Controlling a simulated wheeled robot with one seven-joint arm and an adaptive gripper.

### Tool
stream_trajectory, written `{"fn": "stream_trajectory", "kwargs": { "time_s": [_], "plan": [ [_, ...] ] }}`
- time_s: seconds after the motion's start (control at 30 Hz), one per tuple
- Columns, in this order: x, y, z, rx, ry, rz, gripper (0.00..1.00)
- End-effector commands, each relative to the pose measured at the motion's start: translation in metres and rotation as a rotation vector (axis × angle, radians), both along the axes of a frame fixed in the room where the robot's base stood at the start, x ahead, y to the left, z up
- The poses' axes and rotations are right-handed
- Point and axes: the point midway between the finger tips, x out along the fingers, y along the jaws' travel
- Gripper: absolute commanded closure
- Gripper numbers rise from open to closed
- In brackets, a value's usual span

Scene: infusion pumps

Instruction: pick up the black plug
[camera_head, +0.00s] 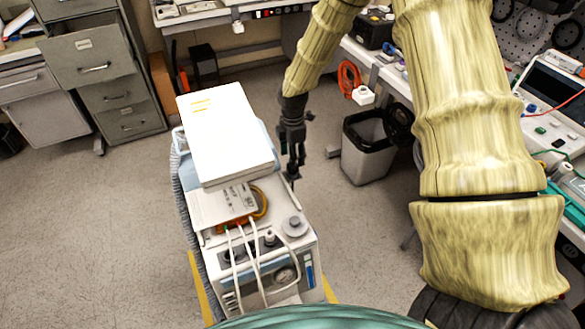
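My gripper (292,165) hangs pointing down just right of the white medical cart (308,262), beside the large white box (225,138) on top of it. Its fingers are dark and small in this view, so I cannot tell whether they are open or shut. A small dark shape shows at the fingertips, but I cannot tell whether it is the black plug or part of the fingers. I cannot make out the black plug clearly anywhere else.
The cart carries white cables (250,262), an orange coiled tube (261,204) and a grey knob (294,226). A grey bin (367,162) stands to the right. A filing cabinet (92,62) is at back left. Benches line the right side. The floor at left is clear.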

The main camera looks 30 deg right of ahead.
Motion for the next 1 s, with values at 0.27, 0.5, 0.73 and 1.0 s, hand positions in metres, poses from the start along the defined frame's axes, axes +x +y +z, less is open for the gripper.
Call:
{"fn": "stream_trajectory", "kwargs": {
  "time_s": [0.27, 0.5, 0.73, 1.0],
  "plan": [
    [0.002, -0.001, -0.016, 0.0, 0.001, 0.001, 0.48],
    [0.003, -0.002, -0.041, 0.0, 0.001, 0.001, 0.48],
    [0.003, -0.001, -0.053, 0.0, 0.0, 0.001, 0.48],
    [0.003, -0.001, -0.053, 0.0, 0.0, 0.001, 0.55]
  ]
}}
